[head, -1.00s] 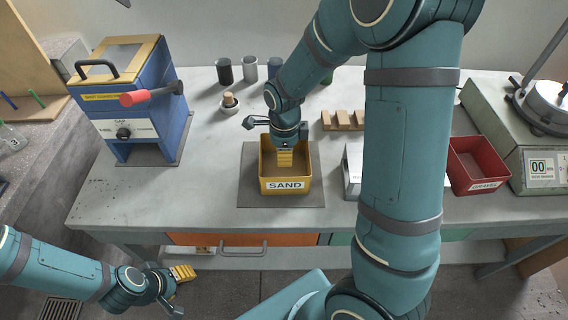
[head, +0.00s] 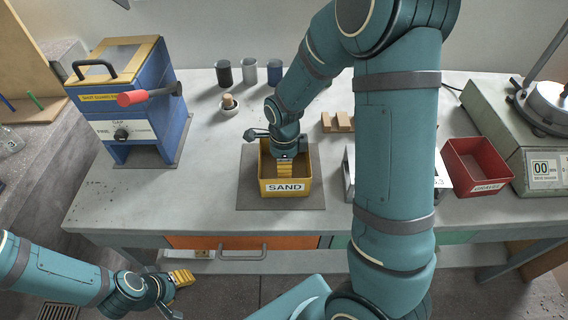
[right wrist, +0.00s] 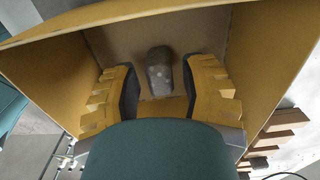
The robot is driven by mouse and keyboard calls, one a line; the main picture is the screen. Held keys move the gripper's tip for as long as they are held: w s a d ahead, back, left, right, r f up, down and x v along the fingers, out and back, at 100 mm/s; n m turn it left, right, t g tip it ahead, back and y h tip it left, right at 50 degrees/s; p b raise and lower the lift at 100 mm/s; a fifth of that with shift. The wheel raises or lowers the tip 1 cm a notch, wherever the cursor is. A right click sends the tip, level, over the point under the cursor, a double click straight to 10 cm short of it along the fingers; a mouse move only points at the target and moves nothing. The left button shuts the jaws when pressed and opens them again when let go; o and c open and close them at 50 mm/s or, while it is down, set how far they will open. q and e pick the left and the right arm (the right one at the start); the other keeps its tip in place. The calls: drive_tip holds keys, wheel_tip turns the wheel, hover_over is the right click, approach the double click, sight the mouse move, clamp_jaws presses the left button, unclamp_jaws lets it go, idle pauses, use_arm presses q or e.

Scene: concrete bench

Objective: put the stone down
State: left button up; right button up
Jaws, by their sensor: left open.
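The stone (right wrist: 159,72) is a small grey, rounded, oblong lump. In the right wrist view it lies inside the yellow SAND bin (head: 285,188), between my right gripper's fingers with a gap on each side. My right gripper (right wrist: 158,85) is open, its yellow, dark-padded fingers reaching down into the bin. In the head view my right gripper (head: 285,169) hides the stone. My left gripper (head: 180,297) is open and empty, low at the left in front of the bench.
The bin stands on a grey mat (head: 246,180). A red GRAVEL bin (head: 478,168) and a scale (head: 545,165) are at the right. A blue machine (head: 130,110) stands at the left. Cups (head: 249,70) and a mortar (head: 229,106) are behind. The bench between machine and mat is clear.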

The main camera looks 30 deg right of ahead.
drive_tip(key=shift+r, duration=0.1)
wheel_tip(320, 180, up, 12)
drive_tip(key=p, duration=0.4)
idle(0.6)
